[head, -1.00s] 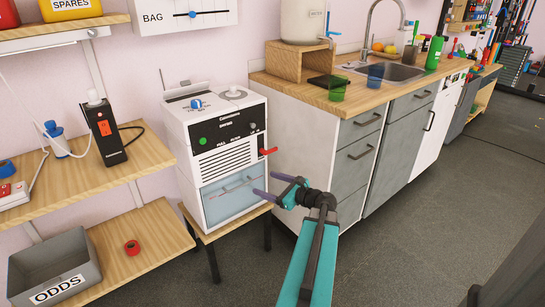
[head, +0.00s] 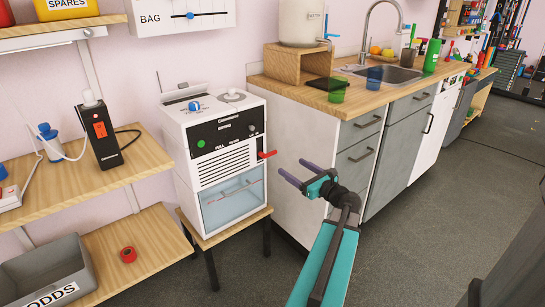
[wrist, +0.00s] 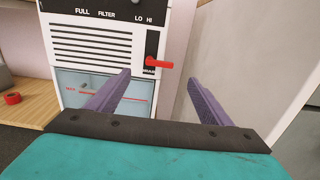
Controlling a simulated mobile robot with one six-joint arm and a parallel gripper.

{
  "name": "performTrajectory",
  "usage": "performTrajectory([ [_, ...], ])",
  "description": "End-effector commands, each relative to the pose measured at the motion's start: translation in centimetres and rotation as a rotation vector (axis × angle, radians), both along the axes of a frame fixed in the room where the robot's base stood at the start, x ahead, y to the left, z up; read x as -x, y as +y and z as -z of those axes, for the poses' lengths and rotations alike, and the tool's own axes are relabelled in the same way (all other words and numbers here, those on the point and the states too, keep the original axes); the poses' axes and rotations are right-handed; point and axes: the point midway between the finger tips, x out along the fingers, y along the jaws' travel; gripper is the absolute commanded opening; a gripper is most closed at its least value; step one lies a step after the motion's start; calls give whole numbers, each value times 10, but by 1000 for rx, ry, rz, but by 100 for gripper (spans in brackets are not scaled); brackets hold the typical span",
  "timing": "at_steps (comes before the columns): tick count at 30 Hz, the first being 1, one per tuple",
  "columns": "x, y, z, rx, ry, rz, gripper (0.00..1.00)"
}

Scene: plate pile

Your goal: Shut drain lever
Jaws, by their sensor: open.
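The drain lever is a small red handle (head: 267,154) on the right side of the front of a white dehumidifier-like machine (head: 186,150). It sticks out to the right, about level. In the wrist view the red lever (wrist: 159,65) lies ahead, beyond and between my fingertips, at the foot of a black slot with a small label under it. My gripper (head: 290,170) is open and empty, to the right of the lever and apart from it. Its purple fingers (wrist: 158,87) also show in the wrist view.
The machine stands on a small wooden stool (head: 228,228). A grey cabinet with a wooden counter (head: 352,103) stands close on the right. Wooden shelves (head: 137,160) with a grey bin (head: 78,262) and red tape roll (head: 128,255) are at left. Open floor lies in front.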

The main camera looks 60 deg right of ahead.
Motion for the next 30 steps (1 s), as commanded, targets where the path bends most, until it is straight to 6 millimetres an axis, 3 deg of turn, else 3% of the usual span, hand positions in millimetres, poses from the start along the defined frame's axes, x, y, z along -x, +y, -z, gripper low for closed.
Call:
performTrajectory([
  [30, -118, -41, 1, 1, 0, 1, 73],
])
